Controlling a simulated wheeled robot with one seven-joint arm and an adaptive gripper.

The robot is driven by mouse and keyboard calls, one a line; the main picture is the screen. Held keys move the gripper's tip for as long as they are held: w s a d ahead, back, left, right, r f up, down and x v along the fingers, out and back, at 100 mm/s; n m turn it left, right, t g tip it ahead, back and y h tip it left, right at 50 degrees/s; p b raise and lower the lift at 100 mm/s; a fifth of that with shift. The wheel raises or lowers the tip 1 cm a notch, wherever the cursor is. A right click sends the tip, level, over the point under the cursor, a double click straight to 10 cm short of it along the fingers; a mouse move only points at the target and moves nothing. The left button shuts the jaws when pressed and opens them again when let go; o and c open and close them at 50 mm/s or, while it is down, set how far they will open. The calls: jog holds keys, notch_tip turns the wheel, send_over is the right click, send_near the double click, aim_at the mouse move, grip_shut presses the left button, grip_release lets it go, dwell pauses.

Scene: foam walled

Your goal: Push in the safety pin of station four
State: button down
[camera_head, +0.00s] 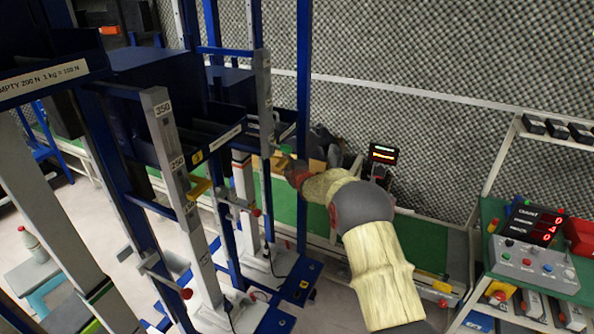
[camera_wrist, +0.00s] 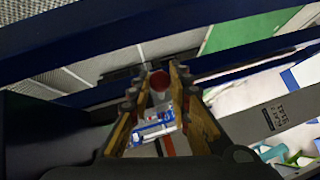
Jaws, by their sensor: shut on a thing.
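My gripper (camera_wrist: 159,82) points in among the test stands, and its two brownish fingers close around a round red knob (camera_wrist: 160,79), which looks like the end of a safety pin. The pin's shaft is hidden. In the head view my gripper (camera_head: 268,163) is small, beside the grey post of the farther blue stand (camera_head: 265,100); the held knob cannot be made out there.
Blue uprights and dark beams crowd close around my gripper. Other red knobs (camera_head: 187,293) stick out from the nearer stands. A control box with red digits (camera_head: 540,225) stands at the right. A green-topped bench (camera_head: 420,240) runs along the textured wall.

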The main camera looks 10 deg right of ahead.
jog(key=shift+w+a+f, duration=0.2)
jog(key=shift+w+a, duration=0.15)
jog(key=shift+a, duration=0.2)
jog(key=shift+w+a+r, duration=0.1)
jog(key=shift+a+r, duration=0.05)
jog(key=shift+r, duration=0.1)
jog(key=c, duration=1.6)
grip_release()
jog(key=shift+w+a, duration=0.1)
jog(key=v, duration=1.2)
jog(key=shift+f, duration=0.1)
